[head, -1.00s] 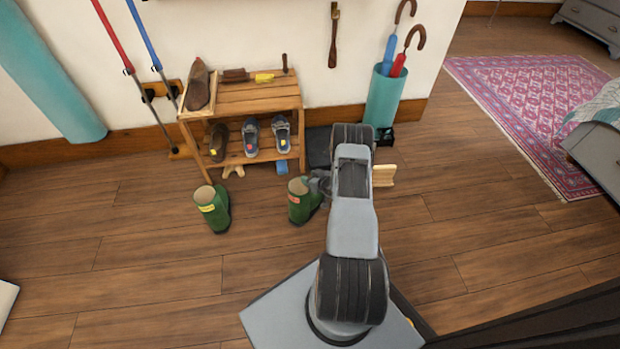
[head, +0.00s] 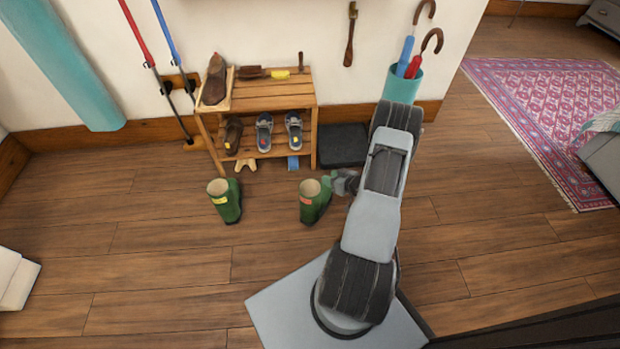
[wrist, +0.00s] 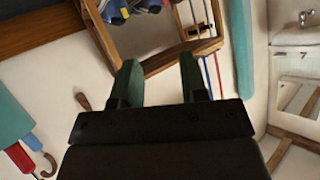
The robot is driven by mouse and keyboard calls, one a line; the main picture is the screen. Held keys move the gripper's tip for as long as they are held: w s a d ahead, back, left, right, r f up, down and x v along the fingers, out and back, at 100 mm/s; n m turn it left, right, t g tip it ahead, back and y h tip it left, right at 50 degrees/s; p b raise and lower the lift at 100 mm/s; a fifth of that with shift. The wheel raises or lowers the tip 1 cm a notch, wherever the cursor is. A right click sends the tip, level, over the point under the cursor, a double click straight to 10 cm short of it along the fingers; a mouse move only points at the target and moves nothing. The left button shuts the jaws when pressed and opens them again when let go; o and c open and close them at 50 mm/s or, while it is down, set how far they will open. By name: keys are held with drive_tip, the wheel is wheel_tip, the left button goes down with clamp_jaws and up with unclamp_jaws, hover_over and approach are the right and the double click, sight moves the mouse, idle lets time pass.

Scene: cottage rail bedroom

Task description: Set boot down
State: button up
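A green boot with a red label (head: 308,204) stands upright on the floor in front of the shoe rack. A matching green boot with a yellow label (head: 222,203) stands upright to its left. My gripper (head: 340,182) is just right of the red-labelled boot in the head view; whether they touch is unclear. In the wrist view my gripper (wrist: 158,82) shows two fingers spread apart, with wall and rack visible between their greenish tips.
The wooden shoe rack (head: 283,95) holds several shoes and a brush. A teal umbrella stand (head: 402,86) is behind my arm. Floor in front of the boots is clear.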

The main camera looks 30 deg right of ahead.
drive_tip(key=w+a+r+n+g+y, duration=0.15)
drive_tip(key=a+r+g+y, duration=0.5)
drive_tip(key=a+r, duration=1.1)
drive_tip(key=s+a+r+m+g+h, duration=0.1)
drive_tip(key=s+a+r+h, duration=0.2)
drive_tip(key=s+r+h, duration=0.2)
drive_tip(key=s+a+r+m+g+h, duration=0.1)
drive_tip(key=s+a+r+g+h, duration=0.1)
drive_tip(key=s+r, duration=0.7)
drive_tip(key=shift+s+a+r+h, duration=0.4)
drive_tip(key=shift+s+a+h, duration=0.3)
drive_tip(key=shift+h, duration=0.65)
drive_tip(key=shift+r, duration=0.15)
drive_tip(key=w+p+v, duration=0.2)
drive_tip(key=p+v, duration=0.9)
drive_tip(key=w+r+p+v, duration=0.1)
drive_tip(key=w+p+v, duration=0.2)
drive_tip(key=p+v, duration=0.8)
drive_tip(key=w+r+p+v, duration=0.1)
drive_tip(key=w+p+v, duration=0.1)
drive_tip(key=p+v, duration=0.8)
drive_tip(key=shift+w+a+r+t+p, duration=0.15)
drive_tip(key=shift+w+r+t+p, duration=0.3)
drive_tip(key=shift+r, duration=0.2)
